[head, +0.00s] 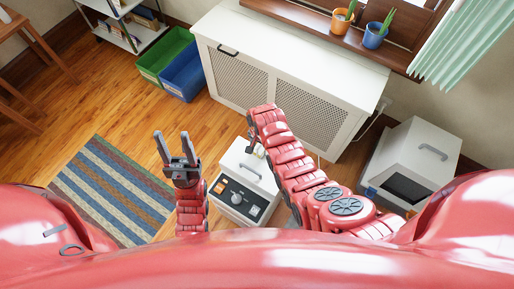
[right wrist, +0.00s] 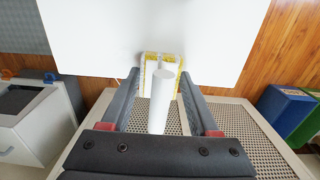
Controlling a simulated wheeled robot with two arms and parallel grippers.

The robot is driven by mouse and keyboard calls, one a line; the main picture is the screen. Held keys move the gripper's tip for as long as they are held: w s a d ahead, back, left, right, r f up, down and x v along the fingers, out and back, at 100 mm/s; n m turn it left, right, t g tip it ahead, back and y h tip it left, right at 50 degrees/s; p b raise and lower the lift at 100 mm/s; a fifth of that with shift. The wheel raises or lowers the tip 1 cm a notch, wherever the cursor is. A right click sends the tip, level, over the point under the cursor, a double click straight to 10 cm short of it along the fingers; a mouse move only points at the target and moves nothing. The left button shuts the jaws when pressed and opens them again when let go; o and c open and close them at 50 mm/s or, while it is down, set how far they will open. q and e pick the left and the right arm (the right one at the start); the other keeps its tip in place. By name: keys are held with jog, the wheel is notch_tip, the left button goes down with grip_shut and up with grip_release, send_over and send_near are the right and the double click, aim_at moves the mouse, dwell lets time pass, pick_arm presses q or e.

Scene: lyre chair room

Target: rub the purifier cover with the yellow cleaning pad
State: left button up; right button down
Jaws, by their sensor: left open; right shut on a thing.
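The purifier (head: 243,181) is a white box with a dial panel on its near side. My left gripper (head: 174,143) is open and empty, left of the purifier.
A white radiator cabinet (head: 290,60) with mesh panels stands behind. Green (head: 165,52) and blue (head: 186,72) bins are at back left. A striped rug (head: 112,190) lies left. A white box with a dark window (head: 412,165) stands right. Wooden floor is clear between rug and cabinet.

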jog(key=shift+s+d+p, duration=0.4)
jog(key=shift+s+d, duration=0.15)
jog(key=shift+d, duration=0.1)
jog(key=shift+s+a+f+p, duration=0.1)
jog(key=shift+s+a+p, duration=0.15)
jog(key=shift+s+a, duration=0.35)
jog(key=shift+s+a+f+p, duration=0.1)
jog(key=shift+s+a+p, duration=0.2)
jog(key=shift+s, duration=0.5)
jog(key=shift+s+a+r+p, duration=0.15)
jog(key=shift+s+a+p, duration=0.25)
jog(key=shift+s+a, duration=0.5)
jog(key=shift+s, duration=0.5)
jog(key=shift+s+d+p, duration=0.55)
jog(key=shift+s+d, duration=0.05)
jog(key=shift+d, duration=0.25)
jog(key=shift+d+f, duration=0.1)
jog(key=shift+f, duration=0.15)
jog(key=shift+d+f, duration=0.1)
jog(key=shift+w+d+b, duration=0.65)
jog(key=shift+w+d, duration=0.45)
jog(key=shift+w, duration=0.1)
jog(key=shift+w+d+r+b, duration=0.1)
jog(key=shift+w+d+b, duration=0.3)
jog(key=shift+w, duration=0.4)
jog(key=shift+w+d+r+b, duration=0.1)
jog(key=shift+w+d+b, duration=0.25)
jog(key=shift+w, duration=0.45)
jog(key=shift+a+r, duration=0.1)
